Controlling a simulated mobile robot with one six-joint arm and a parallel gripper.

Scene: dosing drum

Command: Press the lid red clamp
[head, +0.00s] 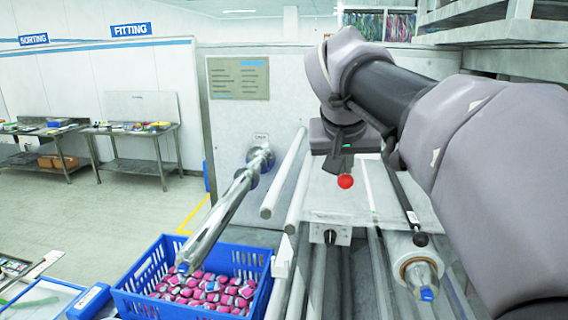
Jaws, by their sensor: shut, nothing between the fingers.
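A round red knob (345,181), which looks like the red clamp, shows near the middle of the head view against the pale lid panel (390,205). My gripper (344,160) hangs from the wrist right above the red knob and is shut and empty. Its fingertips are small and mostly hidden by the dark gripper body. I cannot tell whether they touch the knob or are a little apart from it. The clamp's lower part is hard to make out.
A white switch box (330,233) with a black dial sits below the knob. Long rods and a roller (412,262) lie right. Tables (140,130) stand far left; floor there is clear.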

